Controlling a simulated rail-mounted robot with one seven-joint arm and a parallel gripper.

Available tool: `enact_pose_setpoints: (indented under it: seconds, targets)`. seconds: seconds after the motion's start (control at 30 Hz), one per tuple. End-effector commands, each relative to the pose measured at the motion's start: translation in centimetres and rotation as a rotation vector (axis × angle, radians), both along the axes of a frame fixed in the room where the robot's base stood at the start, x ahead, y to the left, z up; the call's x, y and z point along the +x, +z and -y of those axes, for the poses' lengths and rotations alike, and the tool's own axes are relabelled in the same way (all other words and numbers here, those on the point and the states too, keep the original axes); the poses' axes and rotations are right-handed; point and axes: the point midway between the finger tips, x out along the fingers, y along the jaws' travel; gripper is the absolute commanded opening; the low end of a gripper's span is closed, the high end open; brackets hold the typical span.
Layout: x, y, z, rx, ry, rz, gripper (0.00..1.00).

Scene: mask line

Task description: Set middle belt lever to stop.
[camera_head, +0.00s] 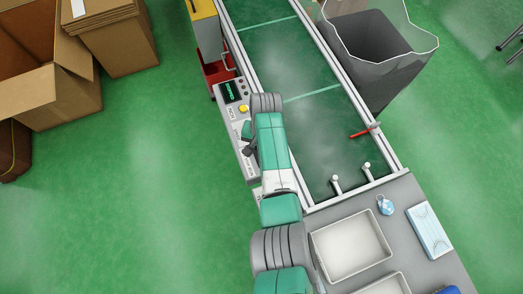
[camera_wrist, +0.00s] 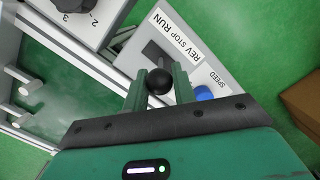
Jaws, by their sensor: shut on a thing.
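The belt lever is a black ball knob (camera_wrist: 158,82) on a dark stem, set in a light grey control panel (camera_wrist: 196,50) labelled REV STOP RUN. My gripper (camera_wrist: 159,86) is shut on the ball, one green finger on each side. The lever's base is partly hidden behind the ball, and I cannot tell for certain which label it stands at. In the head view, my gripper (camera_head: 248,142) is low beside the control console (camera_head: 234,112) on the belt's left side, partly hidden by my arm.
A blue knob (camera_wrist: 203,93) marked SPEED sits close to the right finger. A dark rotary dial (camera_wrist: 75,8) is at the upper left. The green belt (camera_head: 320,125) carries a red-handled item (camera_head: 364,131). A grey bin (camera_head: 375,60) stands beyond; cardboard boxes (camera_head: 40,95) are left.

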Motion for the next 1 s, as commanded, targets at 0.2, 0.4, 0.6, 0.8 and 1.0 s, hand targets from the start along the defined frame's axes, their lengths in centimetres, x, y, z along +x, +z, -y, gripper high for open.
enact_pose_setpoints:
  seconds: [0.2,0.4,0.6,0.8,1.0]
  targets:
    - [0.3,0.1,-0.2,0.001,0.003,0.006,0.00]
    - [0.3,0.1,-0.2,0.001,0.002,0.005,0.00]
    - [0.3,0.1,-0.2,0.001,0.002,0.005,0.47]
    - [0.2,0.0,-0.1,0.001,0.001,0.002,0.47]
    - [0.5,2.9,0.1,0.001,0.001,0.004,0.47]
